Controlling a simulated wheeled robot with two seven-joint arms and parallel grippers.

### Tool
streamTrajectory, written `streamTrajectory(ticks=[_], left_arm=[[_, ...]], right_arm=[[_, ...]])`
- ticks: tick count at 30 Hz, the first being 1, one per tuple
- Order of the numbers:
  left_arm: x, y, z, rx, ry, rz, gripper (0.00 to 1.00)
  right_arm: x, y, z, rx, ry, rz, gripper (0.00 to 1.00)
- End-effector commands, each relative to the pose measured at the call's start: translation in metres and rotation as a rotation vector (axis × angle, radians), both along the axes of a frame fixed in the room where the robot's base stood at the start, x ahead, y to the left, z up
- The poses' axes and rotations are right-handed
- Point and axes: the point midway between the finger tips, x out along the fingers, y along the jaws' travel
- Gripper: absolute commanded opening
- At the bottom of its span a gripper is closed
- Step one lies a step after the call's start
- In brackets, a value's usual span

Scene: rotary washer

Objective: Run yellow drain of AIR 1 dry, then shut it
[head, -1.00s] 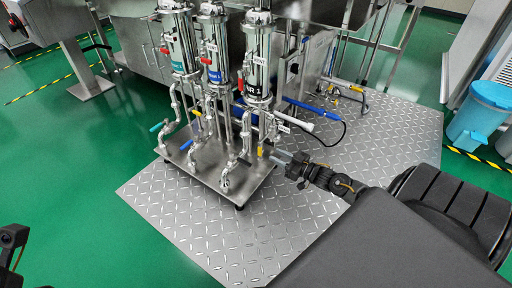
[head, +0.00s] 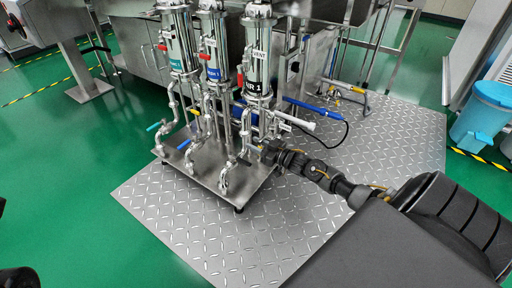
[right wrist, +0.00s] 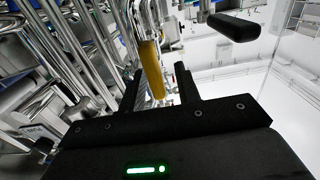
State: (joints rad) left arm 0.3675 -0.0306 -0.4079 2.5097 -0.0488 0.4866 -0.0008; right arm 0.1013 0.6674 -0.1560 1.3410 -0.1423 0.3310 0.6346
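The AIR 1 filter housing (head: 258,62) is the rightmost of three steel cylinders on the stand; its black label is partly readable in the head view. Its yellow drain handle (right wrist: 152,72) shows in the right wrist view, between the two fingers of my right gripper (right wrist: 162,88). The fingers are apart, with a visible gap on the handle's right. In the head view my right gripper (head: 268,150) is at the low pipe of AIR 1 and hides most of the yellow handle. Only dark bits of my left arm show at the left edge.
Two more housings, with blue (head: 213,73) and teal (head: 177,65) labels, stand to the left. A white handle (head: 300,123) and a blue handle (head: 312,108) stick out right, above my gripper. A blue bin (head: 482,115) stands far right. The tread plate (head: 225,235) in front is clear.

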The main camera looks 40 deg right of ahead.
Motion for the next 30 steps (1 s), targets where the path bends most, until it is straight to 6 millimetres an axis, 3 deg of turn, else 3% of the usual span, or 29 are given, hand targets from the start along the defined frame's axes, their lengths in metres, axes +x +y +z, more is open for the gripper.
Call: streamTrajectory(ticks=[7, 15, 30], left_arm=[[0.0002, 0.0002, 0.0006, -0.001, 0.0, 0.001, 0.0], [0.0001, 0.0003, 0.0004, -0.001, 0.0, 0.001, 0.0], [-0.0002, -0.0003, 0.0053, 0.012, 0.007, 0.0, 0.0]], right_arm=[[0.0004, 0.0003, -0.0001, 0.0, 0.001, 0.0, 0.33], [0.0002, 0.0004, -0.0003, 0.0, 0.001, 0.0, 0.0], [-0.0008, -0.0002, 0.0035, -0.01, 0.037, 0.0, 0.0]])
